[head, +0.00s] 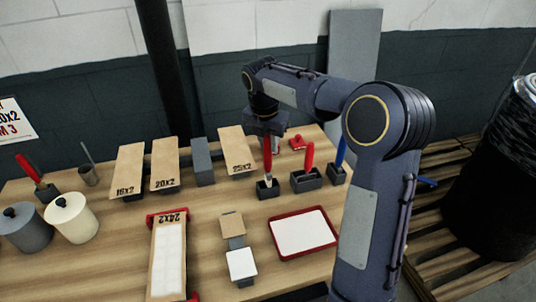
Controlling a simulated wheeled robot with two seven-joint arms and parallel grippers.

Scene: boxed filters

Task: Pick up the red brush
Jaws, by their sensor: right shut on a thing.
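A red-handled brush (268,160) stands nearly upright, its lower end at a small black holder (267,189) on the wooden table. I cannot tell whether its tip is inside the holder or just above it. My right gripper (267,135) comes down from above and is shut on the top of the red handle. The fingertips are small and dark in this view. My left gripper is not in view.
Close to the right stand a wider black holder (306,181) with a red-handled tool (309,156) and a blue-handled tool (341,151). Labelled boxes (237,150) stand left. A red-rimmed tray (303,232) lies in front. Lidded pots (72,218) are far left.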

